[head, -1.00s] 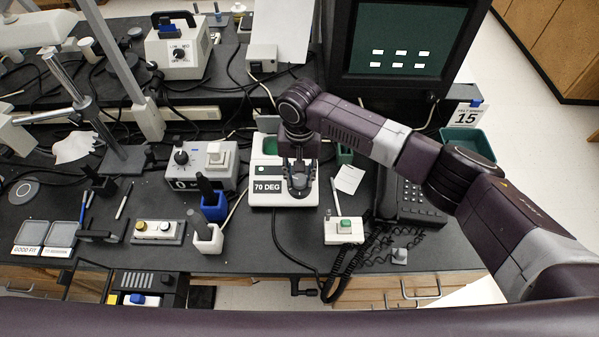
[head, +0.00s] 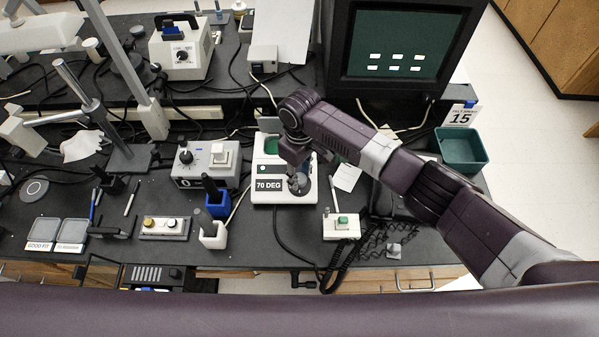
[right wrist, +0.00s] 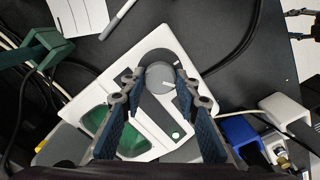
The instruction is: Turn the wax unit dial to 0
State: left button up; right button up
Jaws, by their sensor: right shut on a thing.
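The wax unit (head: 262,171) is a white box with a green wax pot (head: 271,146) at its back and a "70 DEG" label (head: 269,185) on its front. My right gripper (head: 298,184) is over the unit's front right part and hides most of the dial in the head view. In the right wrist view, the round grey dial (right wrist: 160,76) with a short white mark sits between the two fingertips of my right gripper (right wrist: 159,84), which are shut on its sides. A small green light (right wrist: 175,135) shows beside it. My left gripper is not in view.
A grey box with a black knob (head: 186,157) and blue and white holders (head: 213,236) stand left of the unit. A white box with a green button (head: 342,224) and coiled cable lie to the right. A monitor (head: 405,50) stands behind, and a green bin (head: 461,149) at right.

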aim_at(300, 178)
jog(key=n, duration=0.4)
jog(key=shift+r+n+p, duration=0.1)
jog(key=shift+n+p, duration=0.2)
jog(key=shift+w+n, duration=0.1)
jog(key=shift+n, duration=1.8)
jog(key=o, duration=1.2)
jog(key=shift+c, duration=0.2)
notch_tip(300, 178, up, 12)
